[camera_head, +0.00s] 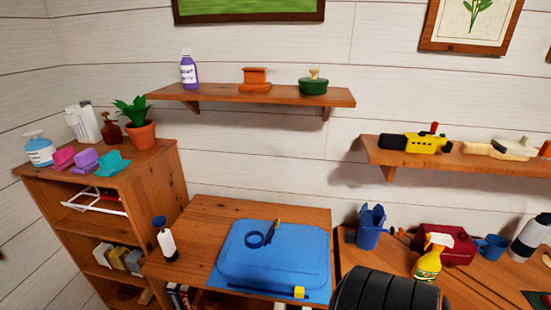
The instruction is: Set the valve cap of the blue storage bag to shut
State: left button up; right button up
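The blue storage bag (230,262) lies flat on the wooden table at the bottom centre of the head view. A dark blue round valve (254,240) sits on its upper middle. A narrow black and yellow piece, which looks like the valve cap (274,228), stands tilted up at the right of the valve, off its opening. A small yellow slider (299,292) sits on the dark strip along the bag's front edge. Neither of my grippers is in view.
A white bottle with a dark cap (167,240) stands left of the bag. A black ribbed rounded shape (388,291), perhaps a chair back, rises at the right front. A yellow spray bottle (428,262) stands farther right. A wall shelf (225,95) hangs above.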

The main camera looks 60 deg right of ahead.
aim_at(271, 232)
jog(key=l+z, duration=0.15)
jog(key=z, duration=1.5)
